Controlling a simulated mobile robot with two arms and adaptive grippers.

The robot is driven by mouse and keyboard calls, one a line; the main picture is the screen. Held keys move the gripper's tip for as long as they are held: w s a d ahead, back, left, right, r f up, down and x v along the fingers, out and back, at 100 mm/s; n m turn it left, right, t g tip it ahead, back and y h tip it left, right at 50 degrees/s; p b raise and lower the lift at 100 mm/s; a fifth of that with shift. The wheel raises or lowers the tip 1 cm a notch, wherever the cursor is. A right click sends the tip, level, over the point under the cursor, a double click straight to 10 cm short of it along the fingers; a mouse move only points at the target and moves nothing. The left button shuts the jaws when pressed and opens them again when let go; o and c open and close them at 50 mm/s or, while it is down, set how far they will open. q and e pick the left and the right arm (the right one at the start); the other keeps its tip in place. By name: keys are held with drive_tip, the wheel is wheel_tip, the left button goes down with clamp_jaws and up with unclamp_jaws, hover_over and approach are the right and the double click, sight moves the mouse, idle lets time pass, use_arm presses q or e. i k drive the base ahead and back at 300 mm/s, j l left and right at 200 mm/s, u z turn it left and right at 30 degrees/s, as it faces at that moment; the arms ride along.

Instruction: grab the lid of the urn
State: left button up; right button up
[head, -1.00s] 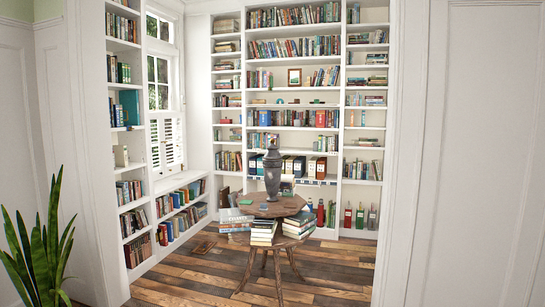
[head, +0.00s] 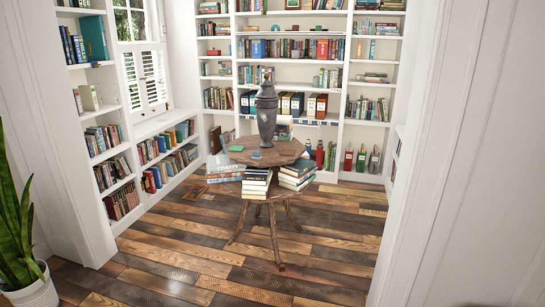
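A dark grey urn (head: 266,115) stands upright on a round wooden table (head: 290,152) in the middle of the alcove. Its lid (head: 267,82) appears to sit on top, narrowing to a small knob; the seam is too small to make out. The urn is some way ahead of me. Neither of my grippers shows in the head view.
Stacks of books (head: 256,183) fill the table's lower shelf. A small teal item (head: 236,148) lies on the tabletop. White bookshelves (head: 345,100) line the alcove. A potted plant (head: 35,285) stands at the near left. The plank floor (head: 200,265) before the table is clear.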

sight(267, 91)
drive_tip(key=i+j+z, duration=0.1)
drive_tip(key=i, duration=2)
